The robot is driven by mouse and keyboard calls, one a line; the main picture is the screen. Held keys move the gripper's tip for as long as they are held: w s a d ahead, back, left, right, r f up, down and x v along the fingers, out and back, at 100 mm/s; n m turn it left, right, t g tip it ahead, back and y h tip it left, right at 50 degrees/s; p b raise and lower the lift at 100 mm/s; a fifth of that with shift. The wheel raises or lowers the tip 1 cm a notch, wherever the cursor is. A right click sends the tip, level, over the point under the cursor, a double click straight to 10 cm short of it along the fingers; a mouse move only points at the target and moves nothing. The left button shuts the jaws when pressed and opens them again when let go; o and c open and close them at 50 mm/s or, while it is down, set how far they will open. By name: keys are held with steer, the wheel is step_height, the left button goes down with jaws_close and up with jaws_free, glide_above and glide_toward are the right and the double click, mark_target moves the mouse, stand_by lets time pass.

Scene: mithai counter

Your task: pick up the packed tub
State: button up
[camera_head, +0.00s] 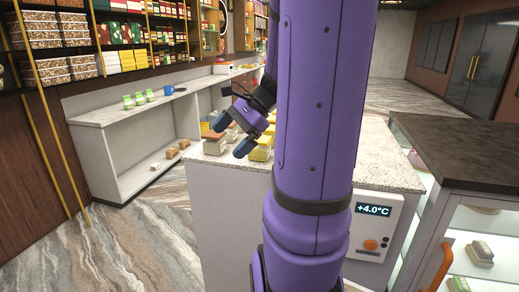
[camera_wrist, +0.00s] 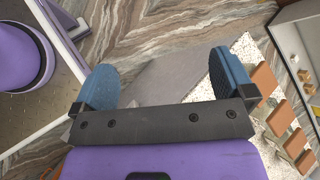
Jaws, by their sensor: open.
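Several small packed tubs stand in a row on the speckled counter (camera_head: 375,165). In the head view one tub with a brown lid (camera_head: 213,138) stands near the counter's left edge, and a yellow tub (camera_head: 260,152) is right of it. In the wrist view the orange-brown lids (camera_wrist: 265,80) line the right side, outside the fingers. My gripper (camera_head: 232,136) is open and empty, with blue fingertips above the counter's left end near the tubs. In the wrist view my gripper (camera_wrist: 162,68) spans the counter's edge and floor, with no tub between its fingers. My arm hides part of the row.
A glass display case (camera_head: 465,200) with a dark top stands at the right. A low white shelf unit (camera_head: 125,140) with green-and-white items and a blue mug (camera_head: 169,90) is at the left. Marble floor (camera_head: 130,235) lies open between it and the counter.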

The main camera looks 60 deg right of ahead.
mark_target(260, 148)
steer(key=s+d+f+m+t, duration=0.1)
steer(key=s+d+m+t, duration=0.1)
steer(key=d+m, duration=0.2)
steer(key=s+d+f+m+t+h, duration=0.1)
steer(key=s+d+f+m+t, duration=0.1)
steer(key=d, duration=0.6)
steer(key=s+d+f+m+t+h, duration=0.1)
steer(key=s+d+m+t, duration=0.1)
steer(key=d+m, duration=0.3)
steer(key=shift+s+d+f+m+t, duration=0.25)
steer(key=shift+s+d+m+t, duration=0.15)
steer(key=shift+s+d, duration=0.45)
steer(key=shift+w+d+f+h, duration=0.1)
steer(key=shift+w+d+h, duration=0.1)
steer(key=shift+h, duration=0.1)
steer(key=x, duration=0.5)
steer(key=shift+r+x, duration=0.2)
steer(key=shift+x, duration=2.4)
steer(key=shift+w+d, duration=0.15)
steer(key=c, duration=1)
